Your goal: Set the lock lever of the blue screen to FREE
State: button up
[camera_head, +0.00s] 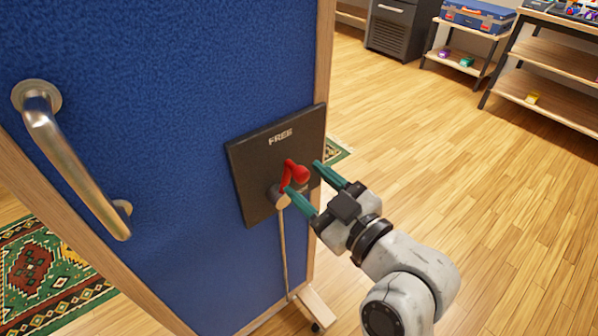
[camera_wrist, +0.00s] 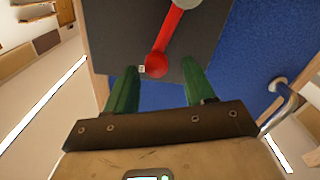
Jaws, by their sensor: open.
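The blue screen (camera_head: 170,60) stands on the left in a wooden frame. A dark plate (camera_head: 255,160) on it bears the white word FREE near its upper edge. The red lock lever (camera_head: 298,174) pivots on a grey hub (camera_head: 279,196) on the plate; its knob end points up and to the right in the head view. My gripper (camera_head: 308,178) is open in front of the plate, its green fingers on either side of the knob. In the wrist view, the knob (camera_wrist: 156,66) lies between the fingertips (camera_wrist: 160,72); I cannot tell whether they touch it.
A metal handle (camera_head: 75,165) sticks out from the screen at left. A thin rod (camera_head: 283,250) runs down from the hub to the screen's foot (camera_head: 318,306). Shelves (camera_head: 555,65) stand far right; the wooden floor (camera_head: 450,150) between is clear.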

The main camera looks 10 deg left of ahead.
jog(key=v, duration=0.6)
jog(key=shift+s+d, duration=0.2)
jog(key=shift+d, duration=0.1)
jog(key=s+d+f+m+g+h, duration=0.2)
jog(key=s+d+f+m+h, duration=0.15)
jog(key=d+f, duration=0.45)
jog(key=s+d+f+m+g+h, duration=0.15)
jog(key=d+f+m+h, duration=0.3)
jog(key=f, duration=0.65)
jog(key=s+d+f+m+g+h, duration=0.3)
jog(key=s+d+f, duration=0.2)
jog(key=s+d, duration=0.35)
jog(key=s+d+f+m+g+h, duration=0.3)
jog(key=s+d+f+m, duration=0.15)
jog(key=s+d, duration=0.4)
notch_tip(320, 180, up, 18)
jog(key=s+p, duration=0.1)
jog(key=p, duration=1.7)
jog(key=shift+s+a+n+p, duration=0.3)
jog(key=shift+s+a+n, duration=0.1)
jog(key=shift+a+n, duration=0.05)
